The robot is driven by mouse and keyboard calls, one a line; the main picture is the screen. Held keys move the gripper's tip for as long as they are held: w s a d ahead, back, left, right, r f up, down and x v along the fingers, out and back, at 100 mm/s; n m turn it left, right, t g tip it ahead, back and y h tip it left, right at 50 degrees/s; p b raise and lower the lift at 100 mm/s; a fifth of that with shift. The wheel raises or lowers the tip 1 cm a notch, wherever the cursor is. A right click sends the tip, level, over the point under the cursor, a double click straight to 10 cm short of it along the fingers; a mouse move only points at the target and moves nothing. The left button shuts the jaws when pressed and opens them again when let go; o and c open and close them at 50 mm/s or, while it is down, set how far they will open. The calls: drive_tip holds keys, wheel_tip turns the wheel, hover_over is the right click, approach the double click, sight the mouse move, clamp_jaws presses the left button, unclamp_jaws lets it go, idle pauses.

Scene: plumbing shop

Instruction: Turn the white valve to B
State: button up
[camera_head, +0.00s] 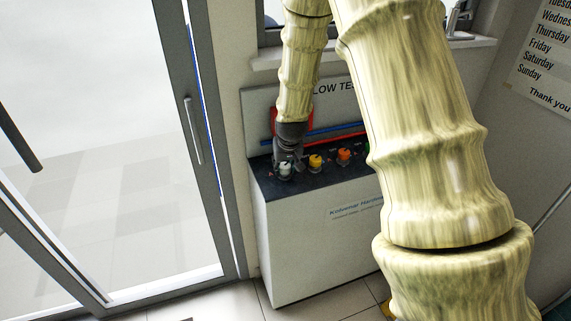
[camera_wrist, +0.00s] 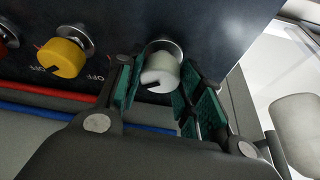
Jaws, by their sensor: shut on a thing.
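The white valve (camera_head: 284,168) is a round knob at the left end of a row of knobs on the dark top of a test bench. In the wrist view the white valve (camera_wrist: 161,73) sits between the green-padded fingers of my gripper (camera_wrist: 158,92), with a dark pointer mark on its lower face. My gripper (camera_head: 287,160) is shut on it from above in the head view. The letters around the white valve are hidden or too small to read.
A yellow knob (camera_head: 316,161) stands just right of the white valve, then an orange knob (camera_head: 344,154). In the wrist view the yellow knob (camera_wrist: 63,57) is close beside my left finger. Red and blue pipes (camera_wrist: 50,103) run behind. A glass door (camera_head: 150,150) stands left.

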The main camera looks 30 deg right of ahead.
drive_tip(key=shift+w+r+m, duration=0.1)
drive_tip(key=shift+w+m, duration=0.05)
drive_tip(key=shift+m, duration=0.45)
drive_tip(key=o, duration=1)
drive_tip(key=shift+d, duration=0.1)
drive_tip(key=v, duration=1.2)
drive_tip(key=shift+a, duration=0.25)
